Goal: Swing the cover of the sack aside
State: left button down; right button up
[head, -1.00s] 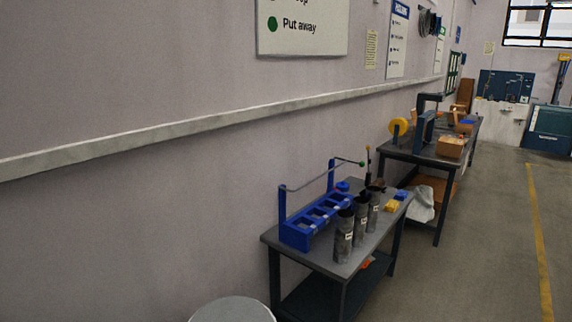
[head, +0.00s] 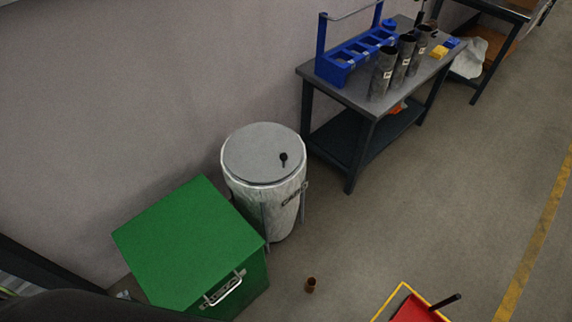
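The sack (head: 262,203) is whitish and hangs in a round stand with thin legs, on the floor by the wall. Its cover (head: 250,153) is a round grey disc lying flat over the top, with a small black knob (head: 283,157) near its right edge. The cover hides the sack's mouth and what is inside. Neither of my grippers shows in the head view.
A green box (head: 190,240) with a metal handle stands close to the sack at its left front. A grey table (head: 356,92) with a blue rack (head: 352,57) and dark tubes is behind right. A small brown cup (head: 310,285) and a red tray (head: 411,309) are on the floor.

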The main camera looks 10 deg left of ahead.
aim_at(260, 153)
jog(key=i+l, duration=0.1)
jog(key=l, duration=0.9)
jog(key=i+l, duration=0.15)
jog(key=l, duration=0.3)
jog(key=u, duration=0.05)
